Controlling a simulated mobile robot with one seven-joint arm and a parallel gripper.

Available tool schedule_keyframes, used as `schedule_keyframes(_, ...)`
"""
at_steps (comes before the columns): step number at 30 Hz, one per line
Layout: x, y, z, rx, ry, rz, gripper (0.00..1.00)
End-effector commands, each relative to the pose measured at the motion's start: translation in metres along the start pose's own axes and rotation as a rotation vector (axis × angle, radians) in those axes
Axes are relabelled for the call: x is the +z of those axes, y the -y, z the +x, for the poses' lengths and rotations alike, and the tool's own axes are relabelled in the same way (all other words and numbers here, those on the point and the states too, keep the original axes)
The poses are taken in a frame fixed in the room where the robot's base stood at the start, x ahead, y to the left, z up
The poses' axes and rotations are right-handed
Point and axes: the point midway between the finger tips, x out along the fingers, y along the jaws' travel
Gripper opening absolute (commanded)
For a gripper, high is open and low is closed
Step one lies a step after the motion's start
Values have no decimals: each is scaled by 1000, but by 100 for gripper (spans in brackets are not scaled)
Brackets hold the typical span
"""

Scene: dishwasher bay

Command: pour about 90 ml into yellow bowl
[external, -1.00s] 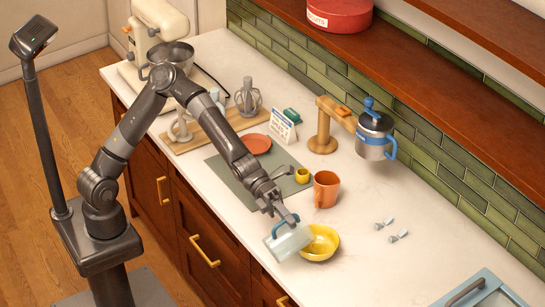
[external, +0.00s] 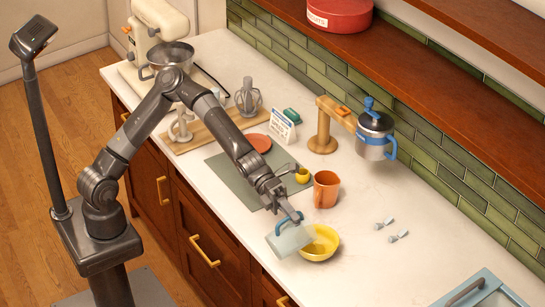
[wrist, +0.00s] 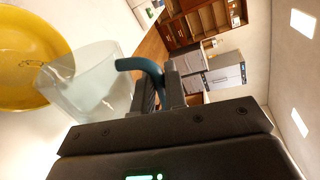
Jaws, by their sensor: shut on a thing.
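The yellow bowl (external: 325,252) stands on the white counter; it fills the left of the wrist view (wrist: 22,85). My gripper (external: 292,217) is shut on the blue handle (external: 284,222) of a clear jug (external: 288,241). The jug is tilted, with one end over the bowl's left side. In the wrist view my gripper (wrist: 165,85) grips the teal-looking handle (wrist: 140,65), and the jug (wrist: 95,85) overlaps the bowl's rim. I cannot make out a stream or the liquid level in either.
A blue-and-steel pot (external: 374,137) is by the wooden stand (external: 322,140). Small grey-white pieces (external: 392,231) lie to the right. The counter's right side is mostly clear.

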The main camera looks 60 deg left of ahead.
Motion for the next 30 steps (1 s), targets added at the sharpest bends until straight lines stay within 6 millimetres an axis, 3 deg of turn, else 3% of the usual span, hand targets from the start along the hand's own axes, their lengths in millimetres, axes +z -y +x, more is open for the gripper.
schedule_keyframes(6, -3, 1, -1, 2, 9, 22, 0)
schedule_keyframes(13, -30, -5, 2, 3, 26, 141, 0)
schedule_keyframes(30, -52, -10, 3, -1, 64, 329, 0)
